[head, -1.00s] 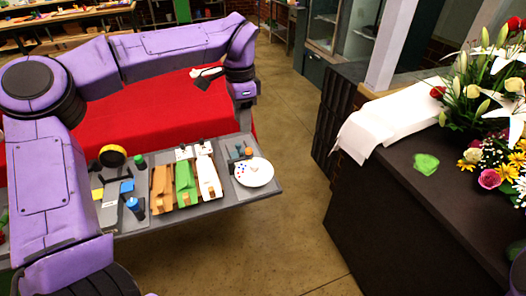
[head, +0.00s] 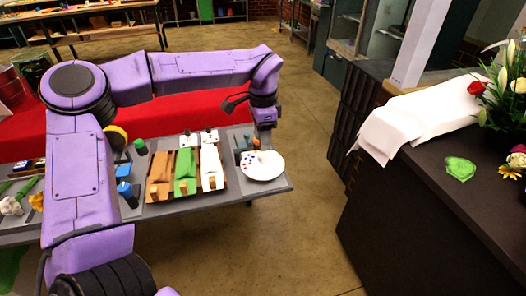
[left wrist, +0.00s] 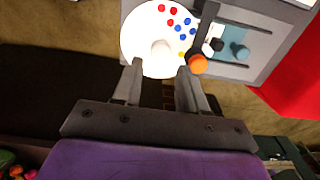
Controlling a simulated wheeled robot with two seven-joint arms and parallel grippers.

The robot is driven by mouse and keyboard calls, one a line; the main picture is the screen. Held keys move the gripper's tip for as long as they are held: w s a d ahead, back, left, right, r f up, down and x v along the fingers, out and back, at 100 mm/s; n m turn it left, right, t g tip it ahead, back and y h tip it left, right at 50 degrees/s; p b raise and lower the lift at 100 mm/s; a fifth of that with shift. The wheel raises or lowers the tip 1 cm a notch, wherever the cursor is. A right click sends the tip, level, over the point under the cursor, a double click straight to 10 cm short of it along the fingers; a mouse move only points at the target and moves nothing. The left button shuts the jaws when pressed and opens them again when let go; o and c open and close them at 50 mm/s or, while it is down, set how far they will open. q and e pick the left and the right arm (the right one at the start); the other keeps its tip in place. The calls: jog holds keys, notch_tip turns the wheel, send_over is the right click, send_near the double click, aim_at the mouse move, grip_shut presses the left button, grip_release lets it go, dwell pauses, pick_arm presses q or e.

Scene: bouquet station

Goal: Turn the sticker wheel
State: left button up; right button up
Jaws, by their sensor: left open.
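The sticker wheel (head: 266,171) is a white disc with red and blue dots on the right end of the grey table. In the left wrist view the wheel (left wrist: 137,41) fills the top middle, with a pale round hub at its centre. My left gripper (head: 264,147) points down at the wheel's back edge in the head view. In the left wrist view its two fingers (left wrist: 160,70) are apart, over the wheel's near edge, with nothing seen between the tips. Whether they touch the disc I cannot tell. My right gripper is not in view.
An orange-capped item (left wrist: 197,64) stands close beside the wheel, near one finger. Wooden holders with brown, green (head: 185,172) and white wraps lie left of it. A dark counter (head: 430,230) with flowers is at right. Floor between is clear.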

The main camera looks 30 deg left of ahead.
aim_at(262, 154)
pick_arm(q)
notch_tip(262, 154, down, 6)
jog(key=shift+r+p, duration=0.25)
jog(key=shift+p, duration=0.05)
jog(key=c, duration=0.8)
jog(key=shift+o, duration=0.2)
